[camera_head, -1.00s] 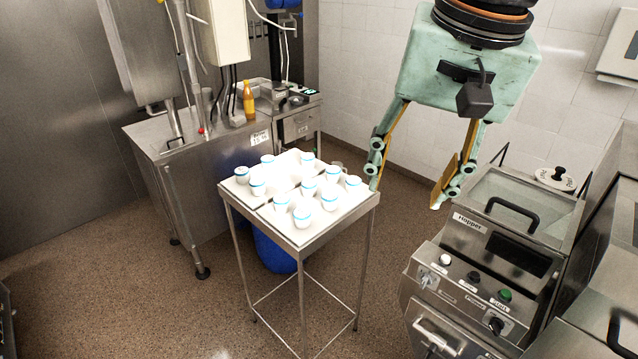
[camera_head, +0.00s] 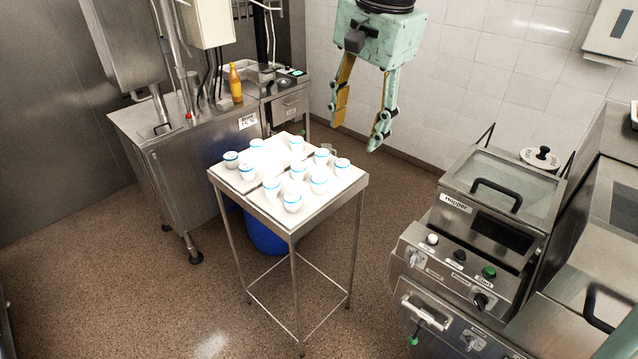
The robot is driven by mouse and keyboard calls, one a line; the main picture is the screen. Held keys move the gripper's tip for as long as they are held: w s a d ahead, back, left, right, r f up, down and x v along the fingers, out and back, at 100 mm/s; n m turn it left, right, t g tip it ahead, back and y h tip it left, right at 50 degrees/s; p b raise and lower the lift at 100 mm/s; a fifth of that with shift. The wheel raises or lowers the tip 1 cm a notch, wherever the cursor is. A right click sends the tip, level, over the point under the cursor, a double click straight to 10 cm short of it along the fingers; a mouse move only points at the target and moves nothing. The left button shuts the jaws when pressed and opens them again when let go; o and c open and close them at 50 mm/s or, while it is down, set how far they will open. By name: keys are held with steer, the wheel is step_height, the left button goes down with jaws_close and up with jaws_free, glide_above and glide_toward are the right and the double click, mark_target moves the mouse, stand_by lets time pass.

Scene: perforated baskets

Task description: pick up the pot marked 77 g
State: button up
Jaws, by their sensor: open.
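Several small white pots with blue-rimmed lids, among them a front pot (camera_head: 292,201), a right pot (camera_head: 342,166) and a left pot (camera_head: 231,159), stand upright on a small steel table (camera_head: 290,222). The marks on the pots are too small to read, so I cannot tell which is the 77 g one. My gripper (camera_head: 354,136) is open and empty, fingers pointing down. It appears above and behind the table's back right side in the picture, apart from the pots.
A steel hopper machine (camera_head: 470,215) with knobs and a handle stands at the right. A steel cabinet (camera_head: 180,175) with an orange bottle (camera_head: 235,83) stands behind the table at left. A blue container (camera_head: 266,236) is under the table. The floor in front is clear.

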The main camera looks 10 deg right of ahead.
steer(key=w+f+m+p, duration=0.2)
steer(key=w+f+m, duration=0.5)
steer(key=w, duration=0.8)
steer(key=m+g+p, duration=0.1)
steer(key=m+g, duration=0.1)
steer(key=m, duration=0.2)
glide_above(320, 178)
step_height(320, 178, down, 14)
steer(key=shift+s+d+f+y, duration=0.2)
steer(key=shift+d+y, duration=0.2)
steer(key=shift+d, duration=0.05)
steer(key=shift+w+a+f+p, duration=0.1)
steer(key=shift+a+f, duration=0.05)
steer(key=shift+f, duration=1.3)
steer(key=shift+w+a+f+p, duration=0.1)
steer(key=shift+a+f, duration=0.05)
steer(key=shift+f, duration=1.25)
steer(key=shift+a+f+p, duration=0.1)
steer(key=shift+a+f, duration=0.05)
steer(key=shift+f, duration=1.3)
steer(key=shift+f, duration=0.1)
steer(key=shift+a+f+p, duration=0.15)
steer(key=shift+f+p, duration=0.3)
steer(key=shift+f, duration=2)
